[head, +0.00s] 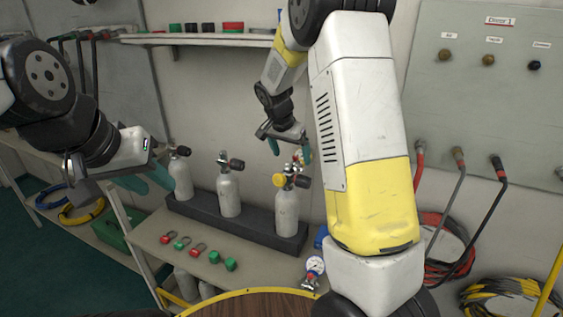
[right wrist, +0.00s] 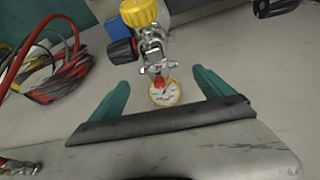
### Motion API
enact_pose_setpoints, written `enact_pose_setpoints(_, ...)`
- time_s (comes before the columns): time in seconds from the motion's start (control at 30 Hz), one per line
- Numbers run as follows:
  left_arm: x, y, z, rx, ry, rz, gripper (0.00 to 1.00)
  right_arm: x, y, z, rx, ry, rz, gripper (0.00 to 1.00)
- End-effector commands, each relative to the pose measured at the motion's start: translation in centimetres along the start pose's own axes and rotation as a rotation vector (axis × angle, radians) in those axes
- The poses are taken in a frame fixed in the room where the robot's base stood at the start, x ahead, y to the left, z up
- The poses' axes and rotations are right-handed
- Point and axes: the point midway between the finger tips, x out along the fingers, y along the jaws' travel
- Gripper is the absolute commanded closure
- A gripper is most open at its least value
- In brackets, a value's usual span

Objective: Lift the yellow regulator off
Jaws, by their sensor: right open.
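The yellow regulator has a yellow knob (head: 279,180) and sits on top of the rightmost grey cylinder (head: 286,212) in the black rack. In the right wrist view its yellow knob (right wrist: 138,12) is at the top edge, and its yellow-rimmed gauge (right wrist: 165,93) faces me below the silver body. My right gripper (head: 290,150) is open above the regulator; in the right wrist view its teal fingers stand on either side of the gauge, with gaps showing. My left gripper (head: 145,180) appears open and empty, left of the leftmost cylinder.
Two other cylinders (head: 228,195) (head: 183,176) with black knobs share the black rack (head: 240,226). Red and green shackle-like pieces (head: 198,249) lie on the bench in front. A blue-rimmed gauge (head: 315,267) is nearer me. Hoses (head: 447,245) hang at right.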

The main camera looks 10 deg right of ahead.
Motion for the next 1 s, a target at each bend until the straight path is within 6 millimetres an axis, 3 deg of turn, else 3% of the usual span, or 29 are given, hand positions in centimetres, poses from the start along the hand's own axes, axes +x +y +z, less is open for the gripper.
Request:
enact_pose_setpoints(0.33,0.0,0.0,0.0,0.0,0.0,0.0,0.64,4.8,0.3,0.4,-0.002,-0.002,0.001,0.09)
enact_pose_setpoints(0.67,0.0,0.0,0.0,0.0,0.0,0.0,0.64,5.6,0.3,0.3,-0.001,-0.001,-0.001,0.09)
enact_pose_setpoints(1.0,0.0,0.0,0.0,0.0,0.0,0.0,0.64,5.6,0.3,0.3,-0.001,-0.001,-0.001,0.74)
